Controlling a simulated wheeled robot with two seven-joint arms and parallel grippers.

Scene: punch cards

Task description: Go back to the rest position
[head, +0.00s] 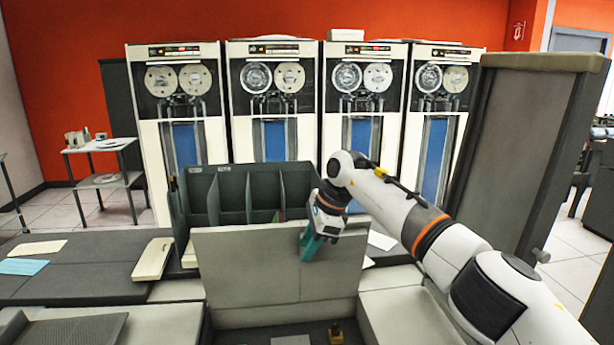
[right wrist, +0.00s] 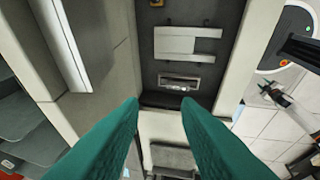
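My right gripper (head: 311,247) is in front of the upright grey panel, near its top right, with its teal fingers pointing down. In the right wrist view, the two teal fingers of my right gripper (right wrist: 160,102) stand apart with nothing between them, so it is open and empty. My right arm comes in from the lower right.
An upright grey panel (head: 260,280) stands by my right gripper, with a dark green divided rack (head: 232,190) behind it. A tall grey cabinet (head: 515,140) stands right. Yellow (head: 33,248) and blue (head: 22,267) cards lie on the left. Tape units (head: 240,130) line the back.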

